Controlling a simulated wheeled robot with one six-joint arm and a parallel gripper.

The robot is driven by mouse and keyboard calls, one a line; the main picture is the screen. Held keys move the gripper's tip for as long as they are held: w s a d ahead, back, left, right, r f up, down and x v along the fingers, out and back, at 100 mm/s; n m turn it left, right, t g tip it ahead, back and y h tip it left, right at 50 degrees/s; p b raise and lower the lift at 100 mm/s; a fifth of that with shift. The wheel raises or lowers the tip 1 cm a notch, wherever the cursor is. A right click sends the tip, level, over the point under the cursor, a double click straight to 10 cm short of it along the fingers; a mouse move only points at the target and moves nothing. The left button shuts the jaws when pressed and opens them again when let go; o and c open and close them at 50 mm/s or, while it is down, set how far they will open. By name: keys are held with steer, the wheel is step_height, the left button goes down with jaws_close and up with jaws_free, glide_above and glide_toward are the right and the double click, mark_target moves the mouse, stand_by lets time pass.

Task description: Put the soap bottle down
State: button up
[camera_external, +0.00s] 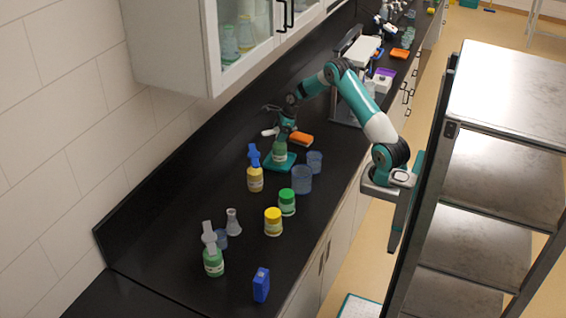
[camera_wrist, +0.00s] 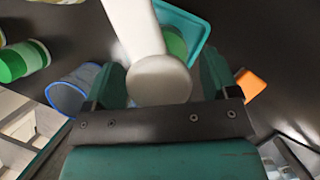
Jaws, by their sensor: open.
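The soap bottle (camera_external: 280,151) has a green body and a white pump top. It stands on the teal tray (camera_external: 291,163), in the middle of the black counter. In the wrist view its white pump top (camera_wrist: 160,80) lies between my two fingers, and part of its green body (camera_wrist: 175,42) shows over the teal tray (camera_wrist: 202,22). My gripper (camera_external: 285,130) is right at the top of the bottle. In the wrist view my gripper (camera_wrist: 163,84) is open, with a finger on each side of the pump top. Whether either finger touches it I cannot tell.
A yellow bottle with a blue spray head (camera_external: 255,178) stands just in front of the tray. A blue beaker (camera_external: 302,180) and a smaller one (camera_external: 314,161) stand to its right. An orange item (camera_external: 302,139) lies behind. Green-lidded (camera_external: 287,202) and yellow-lidded jars (camera_external: 273,222) stand nearer.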

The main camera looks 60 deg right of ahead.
steer(key=b+v, duration=0.2)
steer(key=v, duration=0.9)
steer(key=shift+s+d+r+b, duration=0.1)
steer(key=shift+r+b, duration=0.25)
steer(key=s+a+r+n, duration=0.2)
steer(key=a+n, duration=0.3)
steer(key=a, duration=0.2)
steer(key=s+a+r+n+g+y, duration=0.1)
steer(key=s+a+r+n, duration=0.15)
steer(key=a+n, duration=0.35)
steer(key=s+a+r+n, duration=0.2)
steer(key=s+a+n, duration=0.1)
steer(key=a, duration=0.6)
steer(key=s+a+n+g, duration=0.1)
steer(key=s+a+n, duration=0.6)
steer(key=s+n, duration=0.4)
steer(key=s+a+n+g, duration=0.1)
steer(key=s+a+n, duration=0.6)
steer(key=s+n, duration=0.4)
steer(key=shift+s+g+y, duration=0.3)
steer(key=shift+s, duration=0.7)
